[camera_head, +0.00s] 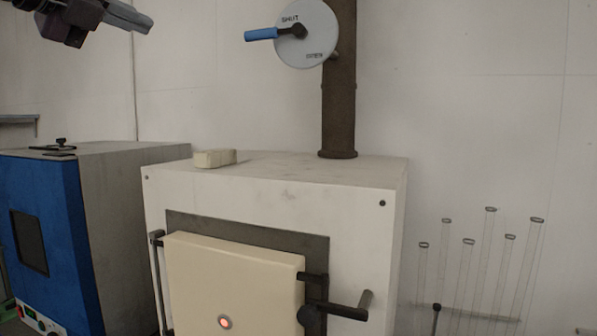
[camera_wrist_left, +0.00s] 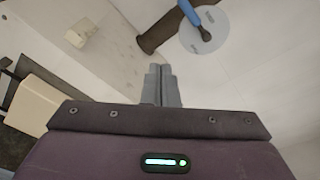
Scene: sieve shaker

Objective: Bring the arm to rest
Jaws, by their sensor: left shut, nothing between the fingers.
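My left arm comes in at the top left of the head view, and its gripper (camera_head: 140,22) hangs in the air, well above and left of the furnace. In the left wrist view the two grey fingers (camera_wrist_left: 161,85) are together with nothing between them. They touch nothing. My right gripper is in neither view.
A white furnace (camera_head: 280,190) with a cream door (camera_head: 230,275) stands in the middle. On it are a pale block (camera_head: 214,158) and a dark flue pipe (camera_head: 339,100) with a blue-handled round dial (camera_head: 306,40). A blue oven (camera_head: 45,235) stands left; several glass tubes (camera_head: 489,250) stand right.

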